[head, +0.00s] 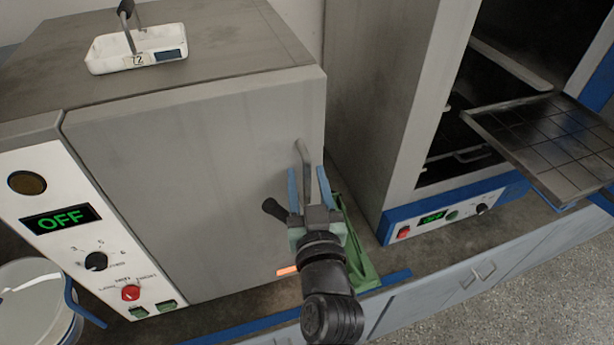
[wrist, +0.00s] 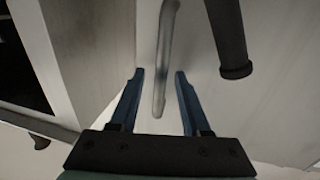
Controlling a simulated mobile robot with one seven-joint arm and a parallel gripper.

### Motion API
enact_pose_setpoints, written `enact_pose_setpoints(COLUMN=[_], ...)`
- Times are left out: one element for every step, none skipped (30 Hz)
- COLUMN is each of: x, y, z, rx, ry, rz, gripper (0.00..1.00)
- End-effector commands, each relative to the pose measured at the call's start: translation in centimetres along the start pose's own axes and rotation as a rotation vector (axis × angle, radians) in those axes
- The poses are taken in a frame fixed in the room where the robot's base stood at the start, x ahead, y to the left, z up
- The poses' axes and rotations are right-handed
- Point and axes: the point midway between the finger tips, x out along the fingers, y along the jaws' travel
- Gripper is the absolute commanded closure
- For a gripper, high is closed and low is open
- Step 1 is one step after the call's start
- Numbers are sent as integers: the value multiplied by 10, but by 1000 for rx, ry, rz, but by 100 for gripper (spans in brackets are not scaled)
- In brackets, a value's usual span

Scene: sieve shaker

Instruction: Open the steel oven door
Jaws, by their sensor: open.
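The steel oven door (head: 190,190) is the broad grey front of the left oven in the head view; it looks shut. Its bar handle (head: 303,158) stands near the door's right edge and also shows in the wrist view (wrist: 166,55). My gripper (head: 308,180) is open in front of the handle. In the wrist view its two blue fingers (wrist: 159,75) lie on either side of the handle's lower part, with a visible gap on both sides. A dark round-ended lever (head: 275,209) sticks out beside my gripper, and right of the fingers in the wrist view (wrist: 230,40).
A control panel (head: 85,230) reading OFF is left of the door. A second oven (head: 380,120) stands open at right, with a dark tray (head: 545,135) jutting out. A green object (head: 358,250) lies behind my gripper. A white scale-like dish (head: 120,62) sits on top.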

Motion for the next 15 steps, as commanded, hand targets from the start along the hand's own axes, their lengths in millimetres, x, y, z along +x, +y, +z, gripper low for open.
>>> enact_pose_setpoints(x=[0,0,0,0,0,0,0,0,0,0,0,0,0,0,0], y=[0,0,0,0,0,0,0,0,0,0,0,0,0,0,0], z=[0,0,0,0,0,0,0,0,0,0,0,0,0,0,0], rx=[0,0,0,0,0,0,0,0,0,0,0,0,0,0,0], ry=[0,0,0,0,0,0,0,0,0,0,0,0,0,-1,-1], rz=[0,0,0,0,0,0,0,0,0,0,0,0,0,0,0], gripper=[53,53,53,56,62,69,74,80,87,92,98,100,100,100,100])
